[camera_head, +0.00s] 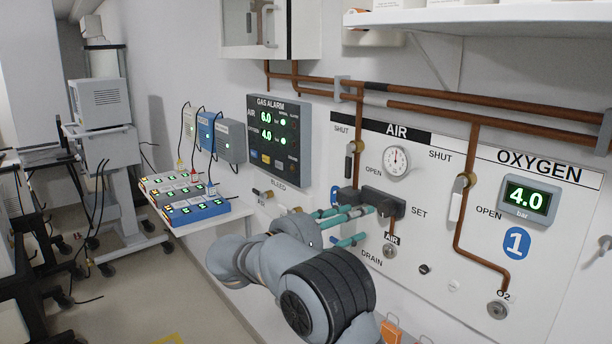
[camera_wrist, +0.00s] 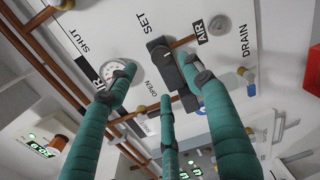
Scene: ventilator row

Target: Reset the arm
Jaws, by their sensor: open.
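My arm (camera_head: 310,275) reaches from the bottom of the head view toward the AIR panel. My gripper (camera_head: 352,222) has teal fingers with dark tips, spread apart and empty. They are in front of the dark regulator block (camera_head: 385,202) beside the SET label. In the wrist view my gripper (camera_wrist: 155,85) shows three separated fingers pointing at the panel. The right finger overlaps the dark regulator block (camera_wrist: 160,48); I cannot tell whether it touches. The left fingertip partly covers the round gauge (camera_wrist: 112,72).
Copper pipes (camera_head: 470,170) run along the wall. The gas alarm panel (camera_head: 278,140) reads 6.0 and 4.0. The oxygen display (camera_head: 527,200) reads 4.0. A shelf (camera_head: 215,214) holds coloured battery-like boxes. An orange item (camera_head: 391,331) hangs low. The floor (camera_head: 180,290) at the left is partly clear.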

